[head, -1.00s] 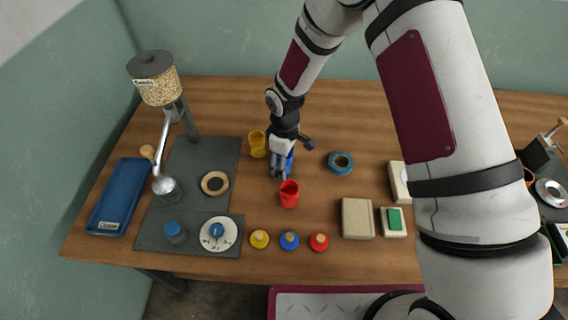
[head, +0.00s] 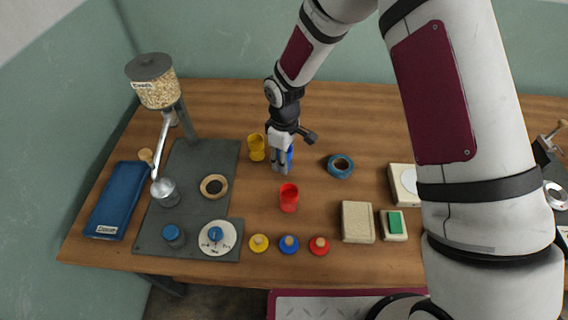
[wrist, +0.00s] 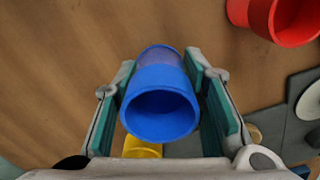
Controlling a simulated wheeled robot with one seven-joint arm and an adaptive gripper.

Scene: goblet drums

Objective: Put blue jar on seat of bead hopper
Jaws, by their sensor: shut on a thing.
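The blue jar (wrist: 160,100) is between the teal pads of my gripper (wrist: 166,82) in the wrist view, its open mouth toward the camera. In the head view my gripper (head: 281,171) points down, shut on the jar, and the fingers hide most of the jar (head: 290,154). I cannot tell whether the jar touches the table. The bead hopper (head: 155,86) stands at the left on a post with a slanted metal tube. A wooden ring (head: 214,187) lies on its dark base plate (head: 190,158); I cannot tell whether this is the seat.
A yellow jar (head: 257,148) stands just left of my gripper, a red jar (head: 288,198) in front. Blue tape (head: 340,166) lies to the right. Yellow, blue and red lids (head: 289,244) line the front edge.

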